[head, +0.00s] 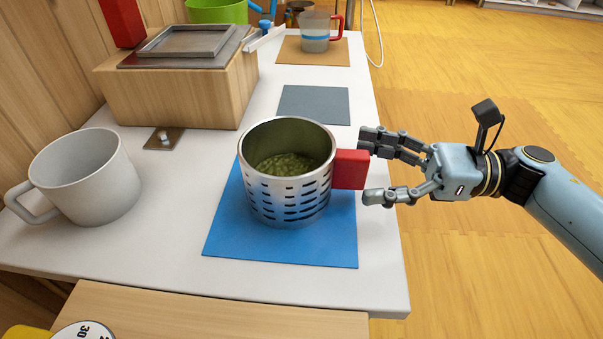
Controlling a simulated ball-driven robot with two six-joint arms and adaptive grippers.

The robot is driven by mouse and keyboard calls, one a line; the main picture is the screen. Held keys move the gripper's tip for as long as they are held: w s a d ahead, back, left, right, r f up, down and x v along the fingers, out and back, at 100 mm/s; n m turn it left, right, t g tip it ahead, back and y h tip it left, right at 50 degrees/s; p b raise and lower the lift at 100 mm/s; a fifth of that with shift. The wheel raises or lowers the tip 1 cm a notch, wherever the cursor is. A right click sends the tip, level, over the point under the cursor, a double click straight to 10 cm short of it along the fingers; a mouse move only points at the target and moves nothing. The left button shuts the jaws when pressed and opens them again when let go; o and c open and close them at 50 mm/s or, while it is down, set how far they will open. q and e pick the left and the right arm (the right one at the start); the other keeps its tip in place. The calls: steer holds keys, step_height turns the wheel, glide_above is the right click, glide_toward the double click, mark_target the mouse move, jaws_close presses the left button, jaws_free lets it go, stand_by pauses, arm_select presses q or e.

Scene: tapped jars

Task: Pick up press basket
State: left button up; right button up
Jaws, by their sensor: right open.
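The press basket (287,195) is a metal cylinder with slots in its wall and a red block handle (350,170) on its right side. It stands upright on a blue mat (232,240), with a green mass (285,166) inside. My right gripper (369,168) is open at the right of the basket. Its fingers point left, with one finger pair near the handle's upper right and the other finger near its lower right. I cannot tell whether they touch the handle. My left gripper is not in view.
A grey mug (90,180) stands at the left. A wooden box (180,95) with a metal plate on top is behind it. A grey mat (314,104) lies bare behind the basket. A clear jug (315,35) with a red handle stands at the back. The counter's right edge runs under my right gripper.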

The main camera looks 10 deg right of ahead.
mark_target(337, 163)
steer(key=x, duration=0.5)
steer(key=shift+s+a+r, duration=0.15)
steer(key=shift+a+r, duration=0.05)
jaws_close()
stand_by(0.3)
